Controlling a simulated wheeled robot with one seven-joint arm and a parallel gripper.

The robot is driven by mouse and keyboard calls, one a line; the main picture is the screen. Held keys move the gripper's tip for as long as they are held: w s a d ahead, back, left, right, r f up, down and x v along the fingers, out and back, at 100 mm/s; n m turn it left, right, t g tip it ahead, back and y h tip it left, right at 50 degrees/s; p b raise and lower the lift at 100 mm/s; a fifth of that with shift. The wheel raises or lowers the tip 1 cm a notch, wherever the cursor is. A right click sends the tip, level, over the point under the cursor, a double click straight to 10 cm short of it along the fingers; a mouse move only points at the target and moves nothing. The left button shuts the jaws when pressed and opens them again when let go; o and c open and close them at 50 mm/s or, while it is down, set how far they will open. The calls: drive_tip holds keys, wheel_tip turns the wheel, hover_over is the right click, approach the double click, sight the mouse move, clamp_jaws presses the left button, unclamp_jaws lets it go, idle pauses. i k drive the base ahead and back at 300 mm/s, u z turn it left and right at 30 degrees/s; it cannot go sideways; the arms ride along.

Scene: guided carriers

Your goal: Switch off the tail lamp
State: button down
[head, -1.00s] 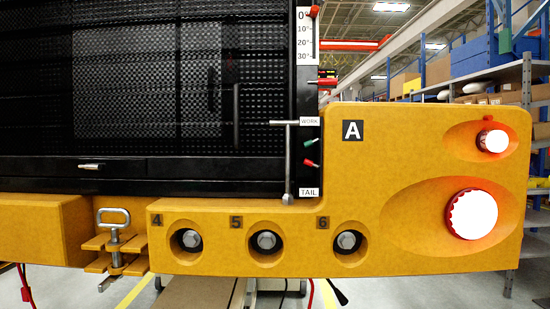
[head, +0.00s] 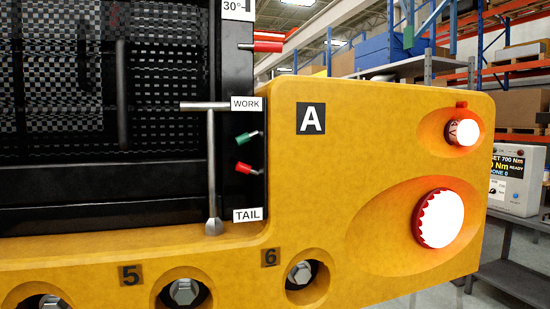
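Two small toggle levers stand out from the dark strip at the left of the yellow panel (head: 330,220). The green-tipped lever (head: 243,137) is below the WORK label (head: 246,104); its tip is lower than its silver end. The red-tipped lever (head: 246,168) is above the TAIL label (head: 247,215); its tip is higher than its silver end. A large round lamp with a red rim (head: 440,219) glows white at the right. A smaller lamp (head: 464,132) above it also glows. No label shows on either lamp. My gripper is not in view.
A steel T-handled bar (head: 213,170) stands close left of the levers. A larger red handle (head: 262,47) juts out above them. Bolts in round recesses (head: 183,292) line the lower edge. A grey box with a display (head: 515,180) stands behind at the right.

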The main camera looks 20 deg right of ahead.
sight(242, 167)
drive_tip(key=u, duration=1.75)
drive_tip(key=k, duration=0.7)
drive_tip(key=u, duration=0.95)
